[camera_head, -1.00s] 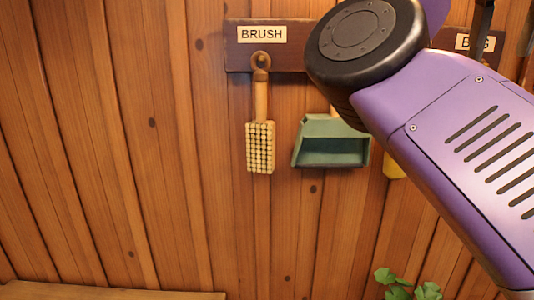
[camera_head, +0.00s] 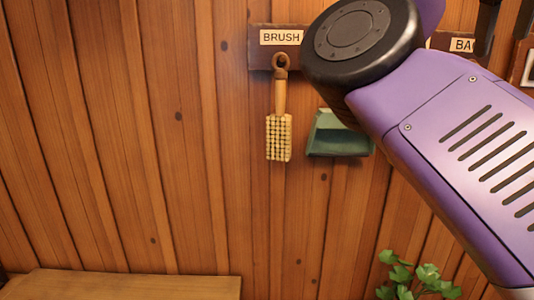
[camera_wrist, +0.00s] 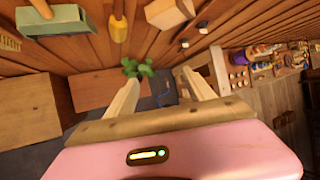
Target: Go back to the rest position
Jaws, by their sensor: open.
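My gripper (camera_wrist: 161,82) is open in the wrist view, its two pale fingers spread apart with nothing between them. A plant shows beyond the fingers. In the head view my purple arm fills the right side and hides part of the wall; the gripper itself is not seen there. A brush (camera_head: 279,136) hangs from a hook under a sign on the wooden wall. A green dustpan (camera_head: 340,138) hangs to its right, partly behind my arm; it also shows in the wrist view (camera_wrist: 52,24).
A wooden bench or box top (camera_head: 125,285) lies at the lower left. A green plant (camera_head: 412,278) stands low at the right. In the wrist view a yellow tool (camera_wrist: 118,28) hangs on the wall, and laden shelves (camera_wrist: 265,60) stand at the right.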

